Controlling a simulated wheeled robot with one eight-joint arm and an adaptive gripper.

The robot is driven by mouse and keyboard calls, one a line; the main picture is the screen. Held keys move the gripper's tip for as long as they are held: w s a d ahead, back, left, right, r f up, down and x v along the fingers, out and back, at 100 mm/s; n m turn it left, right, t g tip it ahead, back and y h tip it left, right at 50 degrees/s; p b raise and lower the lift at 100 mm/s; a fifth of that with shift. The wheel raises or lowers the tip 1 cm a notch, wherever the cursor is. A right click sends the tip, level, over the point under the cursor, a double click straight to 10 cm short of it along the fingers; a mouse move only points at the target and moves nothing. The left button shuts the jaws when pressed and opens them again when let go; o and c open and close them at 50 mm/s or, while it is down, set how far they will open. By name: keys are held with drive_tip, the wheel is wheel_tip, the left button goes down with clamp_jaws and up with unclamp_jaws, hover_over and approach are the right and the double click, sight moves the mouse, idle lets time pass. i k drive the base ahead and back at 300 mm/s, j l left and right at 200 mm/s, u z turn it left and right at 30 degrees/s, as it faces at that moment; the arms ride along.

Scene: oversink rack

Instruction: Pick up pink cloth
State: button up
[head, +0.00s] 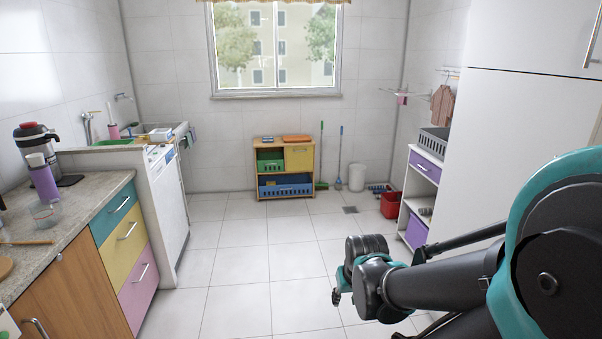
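A small pink piece that looks like cloth (402,100) hangs from a thin wall-mounted drying rack (408,92) near the far right corner. It is small in view, so I cannot be sure of its shape. A brownish-pink item (442,106) hangs on the right wall beside it. My gripper (337,290) is at the lower middle of the head view, over the floor and far from both. Its fingers are small and partly hidden by my wrist, so I cannot see their opening or anything between them.
A counter with drawers (90,199) and a white appliance (165,205) line the left. A wooden shelf unit (284,168) stands under the window. A white shelf (424,189) and a red bucket (391,205) are at right. The tiled floor (240,250) between is clear.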

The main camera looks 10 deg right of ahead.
sight(401, 100)
drive_tip(key=i, duration=1.9)
drive_tip(key=i+z, duration=0.1)
drive_tip(key=i, duration=0.55)
drive_tip(key=i+j+z, duration=0.1)
drive_tip(key=i, duration=0.5)
drive_tip(key=i+j+z, duration=0.1)
drive_tip(key=i, duration=0.55)
